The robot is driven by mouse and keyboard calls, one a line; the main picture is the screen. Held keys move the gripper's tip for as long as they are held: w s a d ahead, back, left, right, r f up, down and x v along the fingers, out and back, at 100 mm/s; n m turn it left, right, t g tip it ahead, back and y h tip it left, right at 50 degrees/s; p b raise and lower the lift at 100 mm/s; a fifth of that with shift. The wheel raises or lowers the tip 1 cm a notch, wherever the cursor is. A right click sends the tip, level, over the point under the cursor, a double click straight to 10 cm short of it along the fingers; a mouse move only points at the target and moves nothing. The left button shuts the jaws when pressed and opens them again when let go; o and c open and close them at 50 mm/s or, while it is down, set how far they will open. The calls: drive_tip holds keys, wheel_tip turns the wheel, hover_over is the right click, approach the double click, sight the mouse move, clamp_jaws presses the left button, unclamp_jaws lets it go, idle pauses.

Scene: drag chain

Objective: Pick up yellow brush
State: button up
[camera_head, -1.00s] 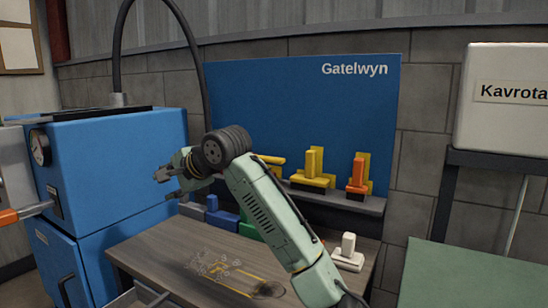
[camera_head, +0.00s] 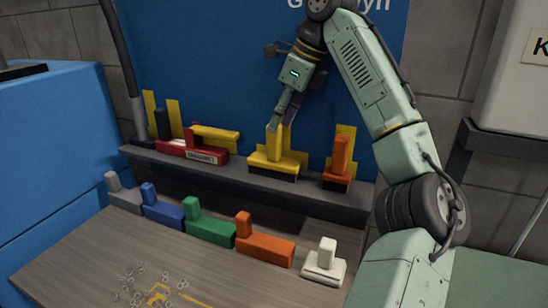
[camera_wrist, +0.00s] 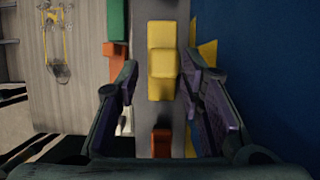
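The yellow brush (camera_head: 273,163) stands upright on the grey shelf, with a broad yellow base, dark bristles below and an upright handle. My gripper (camera_head: 282,118) points down at the handle's top from above. In the wrist view, my gripper (camera_wrist: 159,72) is open, with one finger on each side of the brush. The yellow brush (camera_wrist: 162,64) shows between and beyond the fingertips, with space on both sides. I cannot tell how far down the handle the fingertips reach.
An orange brush (camera_head: 338,170) stands close by on the right. A red piece (camera_head: 195,152) with a yellow bar sits left on the shelf (camera_head: 230,181). Below, grey, blue, green (camera_head: 208,227), orange and white brushes line the wooden bench (camera_head: 95,250). The blue board (camera_head: 235,75) stands behind.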

sight(269, 142)
drive_tip(key=shift+p+x, duration=0.8)
drive_tip(key=shift+x, duration=3)
drive_tip(key=shift+w, duration=0.15)
clamp_jaws()
